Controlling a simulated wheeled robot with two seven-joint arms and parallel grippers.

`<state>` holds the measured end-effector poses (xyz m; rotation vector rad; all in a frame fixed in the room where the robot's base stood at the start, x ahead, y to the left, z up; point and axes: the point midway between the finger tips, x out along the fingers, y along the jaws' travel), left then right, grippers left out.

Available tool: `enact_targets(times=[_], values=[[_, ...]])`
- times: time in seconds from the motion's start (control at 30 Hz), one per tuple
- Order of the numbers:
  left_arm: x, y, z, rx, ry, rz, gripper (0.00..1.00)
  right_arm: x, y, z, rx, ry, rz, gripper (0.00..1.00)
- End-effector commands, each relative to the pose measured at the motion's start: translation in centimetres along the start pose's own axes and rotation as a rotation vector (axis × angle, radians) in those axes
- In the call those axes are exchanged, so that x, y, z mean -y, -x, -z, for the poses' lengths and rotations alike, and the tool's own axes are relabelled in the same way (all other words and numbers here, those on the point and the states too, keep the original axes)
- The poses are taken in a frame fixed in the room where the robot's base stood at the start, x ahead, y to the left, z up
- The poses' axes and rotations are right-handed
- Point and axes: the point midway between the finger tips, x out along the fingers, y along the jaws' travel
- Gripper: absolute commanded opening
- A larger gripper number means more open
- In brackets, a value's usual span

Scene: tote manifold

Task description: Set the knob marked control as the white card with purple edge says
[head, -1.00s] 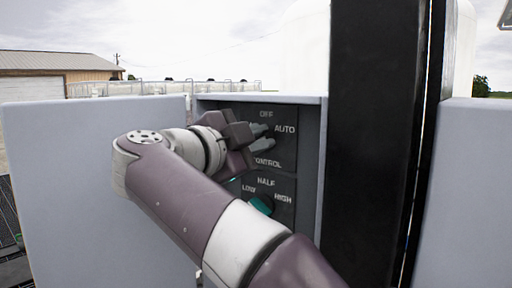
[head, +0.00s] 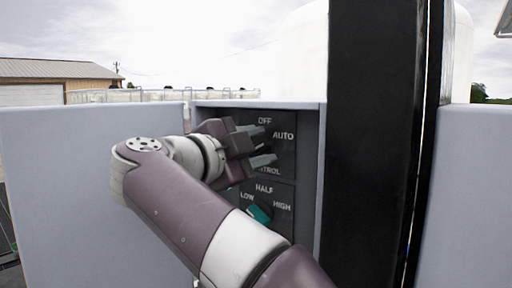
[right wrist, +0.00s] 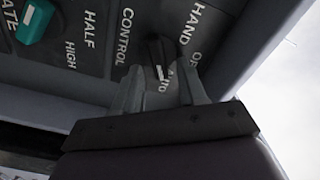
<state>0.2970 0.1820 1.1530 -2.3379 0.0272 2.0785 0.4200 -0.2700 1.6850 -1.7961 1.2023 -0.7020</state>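The control knob (right wrist: 156,50) is black with a white pointer mark in the right wrist view. Its mark lies toward the word AUTO; HAND and OFF are the other labels around it. My right gripper (right wrist: 160,92) is open, its two fingers spread on the AUTO side of the knob, with the knob just beyond the tips. Whether a finger touches it I cannot tell. In the head view my right gripper (head: 266,146) is in front of the upper panel (head: 286,153) and hides the knob. The white card with purple edge is in no view. My left gripper is not in view.
Below is a teal knob (head: 260,213) with labels LOW, HALF and HIGH. The panels sit recessed in a grey cabinet (head: 310,200) with an open door (head: 70,200) at the left. A black upright post (head: 375,140) stands close at the right.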

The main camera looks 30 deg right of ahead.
Motion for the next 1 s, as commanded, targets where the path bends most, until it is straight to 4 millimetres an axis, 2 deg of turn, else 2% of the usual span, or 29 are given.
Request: enact_targets(times=[0.13,0.23,0.5,0.63,0.8,1.0], values=[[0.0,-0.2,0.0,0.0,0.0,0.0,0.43,0.0,0.5,-0.1,0.001,-0.001,0.002,0.41],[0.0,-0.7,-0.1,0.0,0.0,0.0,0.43,-0.1,1.9,-0.2,0.004,-0.001,0.003,0.41],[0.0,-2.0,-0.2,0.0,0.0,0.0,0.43,-0.1,9.0,-0.3,0.006,0.0,0.003,0.41],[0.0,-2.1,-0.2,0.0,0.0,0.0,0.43,0.0,11.4,-0.2,0.004,0.0,0.001,0.41],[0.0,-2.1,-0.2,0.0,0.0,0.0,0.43,0.0,12.6,-0.1,0.001,0.0,-0.001,0.41],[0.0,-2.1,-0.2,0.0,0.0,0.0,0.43,0.0,12.6,-0.1,0.0,0.0,-0.001,0.41]])
